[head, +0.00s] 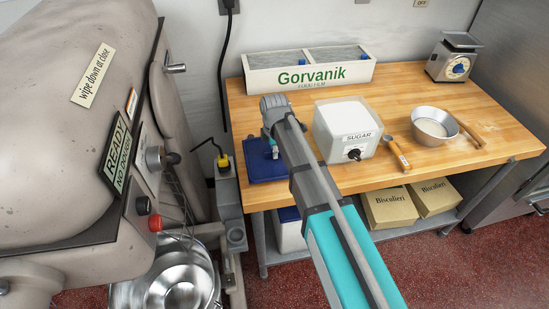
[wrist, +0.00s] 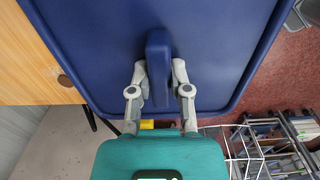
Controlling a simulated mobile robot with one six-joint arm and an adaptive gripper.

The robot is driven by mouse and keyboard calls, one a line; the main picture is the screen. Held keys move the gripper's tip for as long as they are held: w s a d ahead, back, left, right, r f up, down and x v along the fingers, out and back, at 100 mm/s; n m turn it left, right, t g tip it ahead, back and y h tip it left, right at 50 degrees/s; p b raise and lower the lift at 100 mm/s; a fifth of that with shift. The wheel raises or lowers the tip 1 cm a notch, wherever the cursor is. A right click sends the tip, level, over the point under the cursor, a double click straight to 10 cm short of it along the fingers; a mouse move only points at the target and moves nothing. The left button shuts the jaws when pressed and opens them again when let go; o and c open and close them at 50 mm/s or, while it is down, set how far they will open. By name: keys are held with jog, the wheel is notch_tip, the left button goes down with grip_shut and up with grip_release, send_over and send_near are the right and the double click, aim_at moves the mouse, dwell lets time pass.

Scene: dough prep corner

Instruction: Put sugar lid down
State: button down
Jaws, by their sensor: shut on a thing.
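The sugar lid is a flat blue square (head: 262,172) with a raised bar handle. In the head view it is at the left end of the wooden table, partly behind my arm. My gripper (head: 270,143) is shut on the handle. The wrist view shows the lid (wrist: 225,50) large, with the gripper fingers (wrist: 160,84) on both sides of its handle. There the lid spans the table's edge, with floor visible beyond it. I cannot tell whether it touches the table. The white sugar bin (head: 335,119) stands right of my arm, without the blue lid on it.
The Gorvanik film box (head: 263,79) stands at the back of the wooden table (head: 440,162). A wooden-handled tool (head: 398,153), metal bowl (head: 432,128) and scale (head: 455,62) are to the right. A large mixer (head: 75,150) stands left, close to the table.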

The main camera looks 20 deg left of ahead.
jog(key=shift+f, duration=0.1)
jog(key=shift+w+a+f+b, duration=0.25)
jog(key=shift+w+f+b, duration=0.1)
jog(key=shift+f+b, duration=1.55)
jog(key=shift+b, duration=0.1)
jog(key=shift+f, duration=0.15)
jog(key=c, duration=0.6)
grip_release()
jog(key=shift+r, duration=0.2)
notch_tip(320, 180, up, 12)
jog(key=p, duration=1.2)
